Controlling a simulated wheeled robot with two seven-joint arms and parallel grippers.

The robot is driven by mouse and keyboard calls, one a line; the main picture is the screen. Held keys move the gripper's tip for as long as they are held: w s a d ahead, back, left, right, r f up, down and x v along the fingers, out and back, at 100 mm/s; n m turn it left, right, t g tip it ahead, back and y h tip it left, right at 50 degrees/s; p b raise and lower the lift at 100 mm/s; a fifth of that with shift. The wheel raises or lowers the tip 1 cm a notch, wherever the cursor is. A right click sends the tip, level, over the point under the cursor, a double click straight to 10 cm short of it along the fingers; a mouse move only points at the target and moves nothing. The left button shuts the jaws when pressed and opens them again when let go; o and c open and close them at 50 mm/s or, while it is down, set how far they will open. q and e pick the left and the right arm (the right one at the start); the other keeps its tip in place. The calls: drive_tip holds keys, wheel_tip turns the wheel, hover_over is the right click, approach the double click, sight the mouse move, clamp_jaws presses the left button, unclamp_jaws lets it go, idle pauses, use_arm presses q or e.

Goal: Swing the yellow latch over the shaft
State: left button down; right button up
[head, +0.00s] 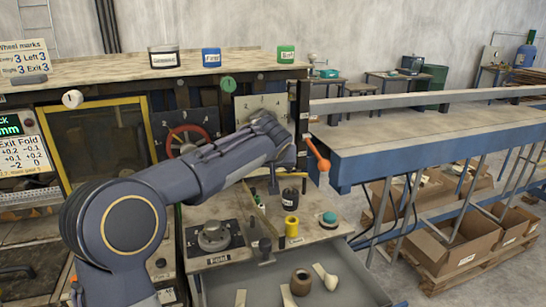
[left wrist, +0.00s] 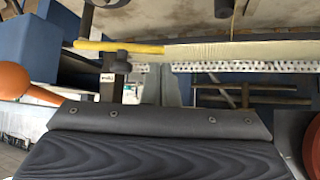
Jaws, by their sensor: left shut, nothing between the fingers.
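My left gripper (head: 272,132) is at the end of the arm that comes in from the left, in front of the white dial plate (head: 248,107). It is shut and empty, and its fingertips are hard to make out. In the left wrist view a thin yellow bar (left wrist: 120,46), which looks like the latch, lies level near the top. A dark upright post (left wrist: 88,18) meets it near its left end; I cannot tell whether this is the shaft or whether the bar is over it. My right gripper is not in view.
An orange-ended lever (head: 317,157) sticks out right of my gripper; its knob (left wrist: 14,80) shows in the wrist view. A red handwheel (head: 184,140) is behind my forearm. Below are a yellow cylinder (head: 292,227), a teal button (head: 329,218) and an open drawer (head: 345,270). A blue-sided table (head: 430,145) stands right.

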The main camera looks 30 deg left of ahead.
use_arm(q)
drive_tip(key=shift+x, duration=0.9)
drive_tip(key=shift+d, duration=0.1)
drive_tip(key=shift+s+d+n+b, duration=0.1)
drive_tip(key=shift+s+n+b, duration=0.1)
drive_tip(key=shift+n+b, duration=0.1)
